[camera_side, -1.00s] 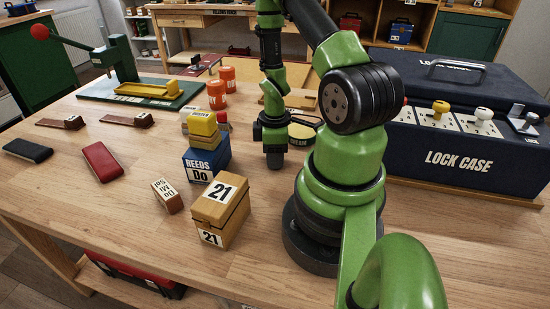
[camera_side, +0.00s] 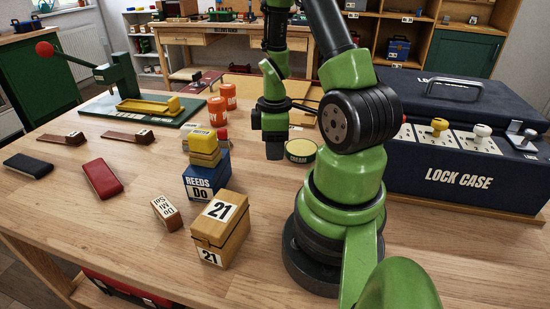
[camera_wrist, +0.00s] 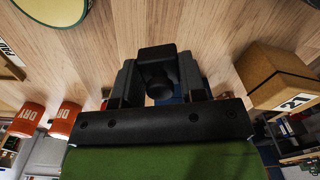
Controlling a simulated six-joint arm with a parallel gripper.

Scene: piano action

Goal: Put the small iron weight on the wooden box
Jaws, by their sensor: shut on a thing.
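My gripper (camera_wrist: 158,82) is shut on the small iron weight (camera_wrist: 157,66), a dark block with a rounded knob, seen between the fingers in the wrist view. In the side view my gripper (camera_side: 273,140) points down and hangs above the table behind the wooden box; the weight is hard to tell from the dark fingers there. The wooden box (camera_side: 236,238), marked 21, stands at the front centre of the table, closed, apart from the gripper. It also shows at the right of the wrist view (camera_wrist: 262,66).
A blue reeds box (camera_side: 205,180) with yellow blocks (camera_side: 204,150) on top stands behind the wooden box. A small brown block (camera_side: 166,212) lies left of it. A round cream tin (camera_side: 301,151) is right of the gripper; orange tubs (camera_side: 218,111) stand farther back. The lock case (camera_side: 460,178) is at right.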

